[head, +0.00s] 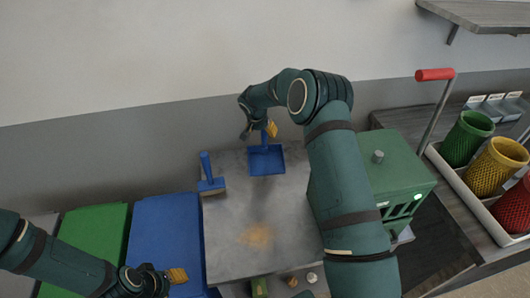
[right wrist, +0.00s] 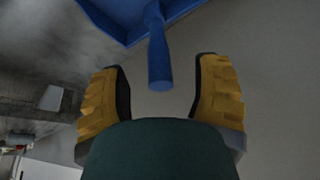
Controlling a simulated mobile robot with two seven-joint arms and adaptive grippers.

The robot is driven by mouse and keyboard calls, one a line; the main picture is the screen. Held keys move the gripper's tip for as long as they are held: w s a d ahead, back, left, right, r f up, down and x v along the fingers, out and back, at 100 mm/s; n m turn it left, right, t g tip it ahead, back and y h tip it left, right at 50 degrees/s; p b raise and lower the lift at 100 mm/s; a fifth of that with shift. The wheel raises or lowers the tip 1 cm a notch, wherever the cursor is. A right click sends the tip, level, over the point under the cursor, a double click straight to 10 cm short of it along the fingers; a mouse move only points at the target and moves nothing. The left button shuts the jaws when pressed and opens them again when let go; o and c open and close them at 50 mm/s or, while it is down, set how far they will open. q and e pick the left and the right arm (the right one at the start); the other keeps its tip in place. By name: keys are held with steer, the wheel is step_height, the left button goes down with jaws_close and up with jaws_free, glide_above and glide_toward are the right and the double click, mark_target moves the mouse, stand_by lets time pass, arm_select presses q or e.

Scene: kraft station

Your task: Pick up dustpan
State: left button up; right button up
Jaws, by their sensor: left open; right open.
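The blue dustpan (head: 266,160) lies at the back of the grey table, its handle pointing to the wall. My right gripper (head: 259,131) is open at the handle end. In the right wrist view the dustpan's handle (right wrist: 158,55) points in between the two yellow fingertips of my right gripper (right wrist: 161,92), with a gap on both sides. Whether the fingers are level with the handle I cannot tell. My left gripper (head: 165,277) is at the lower left, away from the dustpan, open.
A blue hand brush (head: 208,176) stands left of the dustpan. An orange-brown powder patch (head: 257,236) lies on the table (head: 225,260). Green (head: 95,232) and blue (head: 165,235) bins stand left; a green box-shaped machine (head: 395,165) stands right.

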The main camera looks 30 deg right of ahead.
mark_target(264, 135)
steer(key=x, duration=0.4)
steer(key=shift+w+d+f, duration=0.1)
steer(key=shift+d+f, duration=0.1)
steer(key=shift+d, duration=0.05)
jaws_close()
